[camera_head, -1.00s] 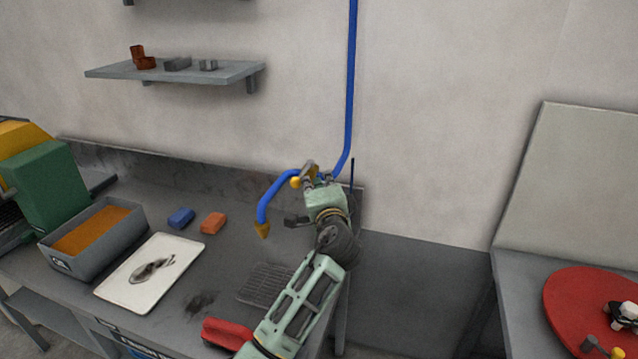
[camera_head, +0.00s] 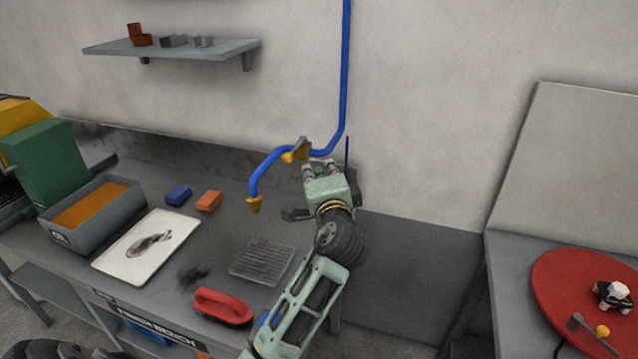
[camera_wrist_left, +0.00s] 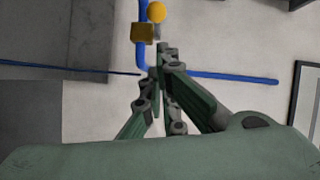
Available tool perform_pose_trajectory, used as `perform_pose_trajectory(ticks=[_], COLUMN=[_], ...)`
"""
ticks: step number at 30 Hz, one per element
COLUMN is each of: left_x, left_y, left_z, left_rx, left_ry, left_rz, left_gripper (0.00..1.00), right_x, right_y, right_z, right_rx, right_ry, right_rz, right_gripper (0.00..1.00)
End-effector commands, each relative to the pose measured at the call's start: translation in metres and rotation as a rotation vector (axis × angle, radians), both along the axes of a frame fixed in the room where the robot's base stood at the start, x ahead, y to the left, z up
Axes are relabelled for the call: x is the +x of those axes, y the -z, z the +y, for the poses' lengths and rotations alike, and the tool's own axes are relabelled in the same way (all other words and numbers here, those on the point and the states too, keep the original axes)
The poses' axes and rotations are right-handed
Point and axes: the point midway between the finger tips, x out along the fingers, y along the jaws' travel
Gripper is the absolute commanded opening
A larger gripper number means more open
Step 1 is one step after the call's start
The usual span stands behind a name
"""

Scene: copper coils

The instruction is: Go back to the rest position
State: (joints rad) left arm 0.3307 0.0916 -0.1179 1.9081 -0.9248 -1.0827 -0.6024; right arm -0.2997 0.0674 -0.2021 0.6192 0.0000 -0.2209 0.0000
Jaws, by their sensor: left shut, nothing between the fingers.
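My left gripper (camera_head: 314,167) is pale green with dark joints. It is raised over the right end of the bench in the head view, below the yellow valve handle (camera_head: 298,150) on the blue pipe (camera_head: 345,80). A visible gap lies between its fingertips and the valve in the head view. In the left wrist view the fingers (camera_wrist_left: 158,72) come together and are shut with nothing between them. The pipe (camera_wrist_left: 142,55) and yellow valve parts (camera_wrist_left: 144,32) show just beyond the tips. My right gripper is not in view.
The bench holds a red-handled tool (camera_head: 222,306), a wire rack (camera_head: 262,262), a white tray (camera_head: 115,263), a grey bin (camera_head: 62,232), and blue (camera_head: 178,195) and orange (camera_head: 209,201) blocks. A wall shelf (camera_head: 200,50) hangs above. A red disc (camera_head: 570,290) lies on the right table.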

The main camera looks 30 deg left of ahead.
Motion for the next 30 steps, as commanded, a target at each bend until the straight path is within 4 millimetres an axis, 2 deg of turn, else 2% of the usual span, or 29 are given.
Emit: perform_pose_trajectory(ticks=[1, 4, 13, 16, 17, 20, 22, 24, 27, 30], left_x=[-0.008, -0.018, -0.027, -0.032, -0.035, -0.055, -0.078, -0.108, -0.156, -0.201], left_y=[0.002, 0.001, -0.001, 0.013, 0.022, 0.069, 0.112, 0.155, 0.207, 0.242], left_z=[-0.005, -0.010, -0.014, -0.016, -0.017, -0.024, -0.033, -0.047, -0.069, -0.090], left_rx=[-0.003, -0.001, -0.001, -0.038, -0.062, -0.197, -0.333, -0.483, -0.688, -0.854], left_ry=[0.002, 0.001, 0.000, 0.008, 0.013, 0.033, 0.043, 0.046, 0.026, -0.004], left_rz=[-0.002, -0.001, 0.001, 0.014, 0.022, 0.068, 0.117, 0.173, 0.262, 0.340], left_gripper=[0.00, 0.00, 0.00, 0.00, 0.00, 0.00, 0.00, 0.00, 0.00, 0.00], right_x=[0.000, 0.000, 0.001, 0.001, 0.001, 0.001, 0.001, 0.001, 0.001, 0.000], right_y=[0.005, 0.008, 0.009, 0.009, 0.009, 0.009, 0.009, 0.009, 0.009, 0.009], right_z=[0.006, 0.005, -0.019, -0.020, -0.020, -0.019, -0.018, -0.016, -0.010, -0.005], right_rx=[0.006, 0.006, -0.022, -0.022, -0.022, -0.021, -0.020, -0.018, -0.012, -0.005], right_ry=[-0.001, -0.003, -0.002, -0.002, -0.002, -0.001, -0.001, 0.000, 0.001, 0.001], right_rz=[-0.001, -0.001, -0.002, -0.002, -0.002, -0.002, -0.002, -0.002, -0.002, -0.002], right_gripper=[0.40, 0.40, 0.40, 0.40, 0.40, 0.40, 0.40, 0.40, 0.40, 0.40])
